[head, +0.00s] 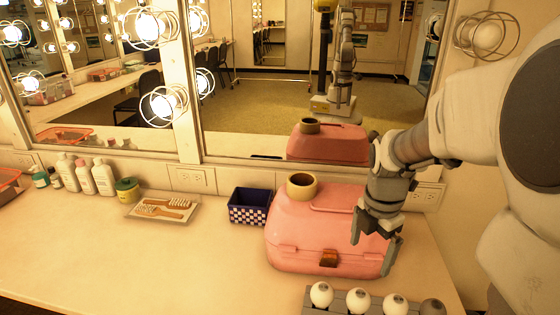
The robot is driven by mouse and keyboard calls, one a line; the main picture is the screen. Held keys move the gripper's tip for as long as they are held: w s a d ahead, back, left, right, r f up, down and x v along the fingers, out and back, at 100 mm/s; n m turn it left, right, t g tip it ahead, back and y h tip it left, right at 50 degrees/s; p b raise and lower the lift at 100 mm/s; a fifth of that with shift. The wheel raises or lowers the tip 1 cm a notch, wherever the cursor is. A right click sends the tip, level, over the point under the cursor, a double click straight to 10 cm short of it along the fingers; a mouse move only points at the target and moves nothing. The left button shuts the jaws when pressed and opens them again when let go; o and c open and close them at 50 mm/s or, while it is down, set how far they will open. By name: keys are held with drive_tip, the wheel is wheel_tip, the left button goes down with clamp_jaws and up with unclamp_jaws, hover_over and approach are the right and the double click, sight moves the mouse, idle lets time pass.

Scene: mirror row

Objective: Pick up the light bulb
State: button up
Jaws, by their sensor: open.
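Several light bulbs stand in a row in a grey holder (339,302) at the bottom right of the head view, cut by the frame's lower edge. Three are white: the left one (321,294), the middle one (357,301) and the right one (395,304). A darker grey bulb (432,307) stands at the row's right end. My gripper (372,257) is open and empty, pointing down in front of the pink case's right side. It is above and behind the row of bulbs, apart from them.
A pink case (290,230) carries a tape roll (302,186). Left of it are a checkered basket (249,206), a tray with brushes (148,212) and bottles (102,177). A mirror with caged bulbs (163,106) stands behind. The counter's front left is clear.

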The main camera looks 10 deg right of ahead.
sight(359, 294)
drive_tip(key=shift+n+g, duration=0.4)
wheel_tip(359, 294, down, 18)
drive_tip(key=b, duration=0.5)
drive_tip(key=shift+d+r, duration=0.1)
drive_tip(key=shift+r, duration=0.1)
